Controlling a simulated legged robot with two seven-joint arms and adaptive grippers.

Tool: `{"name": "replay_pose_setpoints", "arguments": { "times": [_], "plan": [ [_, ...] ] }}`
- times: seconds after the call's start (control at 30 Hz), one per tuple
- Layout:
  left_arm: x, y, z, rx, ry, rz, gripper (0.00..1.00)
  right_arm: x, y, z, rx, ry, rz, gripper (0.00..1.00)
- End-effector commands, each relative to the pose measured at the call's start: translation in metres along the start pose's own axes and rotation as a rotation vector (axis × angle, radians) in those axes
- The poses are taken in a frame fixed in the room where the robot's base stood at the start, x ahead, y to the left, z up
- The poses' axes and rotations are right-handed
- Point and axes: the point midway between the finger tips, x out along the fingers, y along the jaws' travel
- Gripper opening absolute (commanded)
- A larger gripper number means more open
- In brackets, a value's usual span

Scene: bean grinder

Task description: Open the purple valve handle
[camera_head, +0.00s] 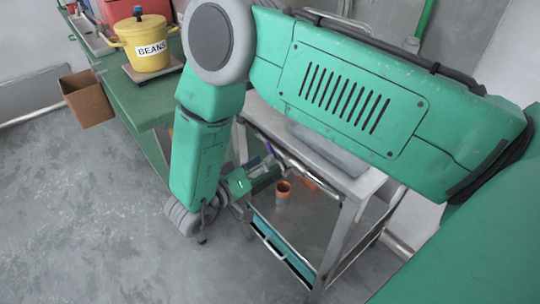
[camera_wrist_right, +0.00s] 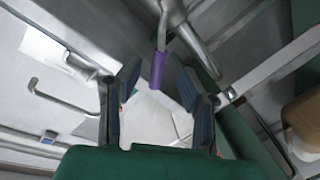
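The purple valve handle (camera_wrist_right: 157,70) is a short purple grip on a metal stem. In the right wrist view it lies ahead of my right gripper (camera_wrist_right: 160,95), in the gap between the two dark fingers near their tips. The fingers are open, and I see no clear contact with the handle. In the head view a small bit of the purple handle (camera_head: 268,147) shows just above my right gripper (camera_head: 266,166), beside the metal pipe under the steel table. My right arm hides much of that area. My left gripper is not in view.
A steel table (camera_head: 350,183) with an open lower space holds an orange-brown cup (camera_head: 283,189) and a teal drawer (camera_head: 281,246). A green bench (camera_head: 140,105) carries a yellow BEANS pot (camera_head: 146,45); a brown bin (camera_head: 87,98) hangs at its side. Floor at left is clear.

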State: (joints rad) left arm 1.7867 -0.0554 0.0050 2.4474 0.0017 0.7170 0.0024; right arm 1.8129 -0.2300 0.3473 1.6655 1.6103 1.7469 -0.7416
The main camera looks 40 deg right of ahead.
Motion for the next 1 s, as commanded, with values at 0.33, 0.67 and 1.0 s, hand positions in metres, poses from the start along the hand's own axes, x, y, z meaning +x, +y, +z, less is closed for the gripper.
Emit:
{"name": "replay_pose_setpoints", "arguments": {
  "times": [0.33,0.67,1.0],
  "plan": [
    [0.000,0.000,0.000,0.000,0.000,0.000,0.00,-0.067,-0.002,0.001,-0.002,0.001,-0.003,0.33],
    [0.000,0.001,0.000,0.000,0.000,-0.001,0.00,-0.079,-0.002,0.001,-0.003,-0.001,-0.002,0.33],
    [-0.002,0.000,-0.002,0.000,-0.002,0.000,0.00,-0.049,-0.014,-0.001,0.041,0.029,-0.110,0.00]
  ]
}}
